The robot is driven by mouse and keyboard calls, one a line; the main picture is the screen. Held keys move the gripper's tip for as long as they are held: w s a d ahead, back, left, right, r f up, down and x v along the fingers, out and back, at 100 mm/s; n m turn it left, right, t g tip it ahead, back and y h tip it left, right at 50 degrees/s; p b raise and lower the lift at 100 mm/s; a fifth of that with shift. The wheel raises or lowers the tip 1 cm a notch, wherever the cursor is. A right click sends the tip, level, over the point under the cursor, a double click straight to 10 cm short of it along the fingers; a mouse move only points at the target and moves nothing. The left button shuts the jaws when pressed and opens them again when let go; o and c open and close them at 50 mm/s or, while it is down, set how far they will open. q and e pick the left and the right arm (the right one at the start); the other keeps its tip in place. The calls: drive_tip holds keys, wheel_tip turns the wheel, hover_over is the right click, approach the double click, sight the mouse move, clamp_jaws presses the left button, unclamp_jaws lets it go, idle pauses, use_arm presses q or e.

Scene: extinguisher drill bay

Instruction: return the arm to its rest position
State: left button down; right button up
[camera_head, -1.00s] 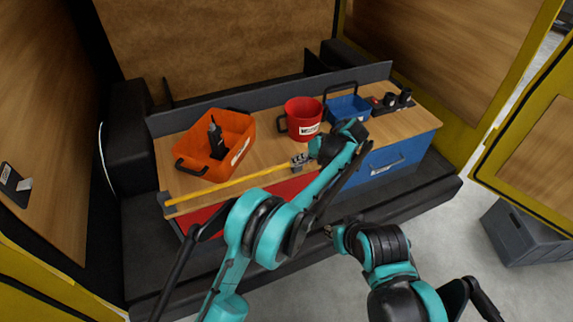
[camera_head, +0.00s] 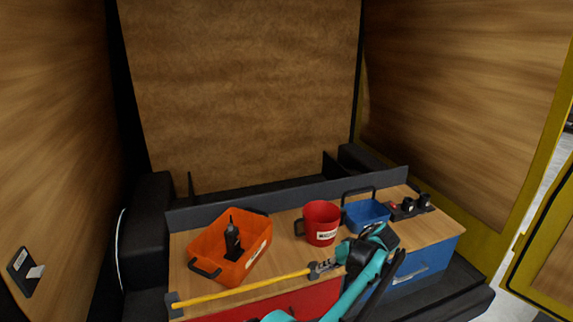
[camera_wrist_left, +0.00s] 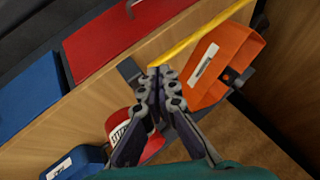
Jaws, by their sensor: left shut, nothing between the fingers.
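My left gripper (camera_head: 318,269) is shut and empty. It is over the front edge of the wooden bench top (camera_head: 285,223), at the right end of the yellow bar (camera_head: 245,290). The left wrist view shows its grey fingers (camera_wrist_left: 158,84) together, with the yellow bar (camera_wrist_left: 205,32) just beyond the tips. I cannot tell whether they touch the bar or its dark end bracket. My teal left arm comes up from the bottom edge of the head view. My right gripper is not in view.
An orange bin (camera_head: 205,251) holding a black radio-like object (camera_head: 232,240) stands left. A red bucket (camera_head: 321,223), blue basket (camera_head: 366,216) and dark control block (camera_head: 408,207) stand right. Red (camera_head: 315,299) and blue (camera_head: 425,262) drawer fronts are below. Wooden walls enclose the sides.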

use_arm(q)
drive_tip(key=s+a+r+h+b, duration=0.1)
drive_tip(key=s+a+r+b, duration=0.15)
drive_tip(key=a, duration=0.45)
drive_tip(key=s+a+r+m+h+b, duration=0.15)
drive_tip(key=s+a, duration=0.25)
drive_tip(key=a, duration=0.4)
drive_tip(key=s+a+r+n+h+b, duration=0.1)
drive_tip(key=s+a+r+b, duration=0.15)
drive_tip(key=a, duration=0.45)
drive_tip(key=s+a+f+t+h+b, duration=0.1)
drive_tip(key=s+a+f, duration=0.2)
drive_tip(key=s, duration=0.4)
drive_tip(key=s+a+f+h+b, duration=0.1)
drive_tip(key=s+a+f+b, duration=0.1)
drive_tip(key=s+a+f, duration=0.2)
drive_tip(key=s+a+f+t+h+b, duration=0.1)
drive_tip(key=s+a+f, duration=0.3)
drive_tip(key=s, duration=0.6)
drive_tip(key=shift+a+f+t+b, duration=0.3)
drive_tip(key=shift+f+b, duration=0.45)
drive_tip(key=shift+f, duration=0.15)
drive_tip(key=shift+m, duration=0.25)
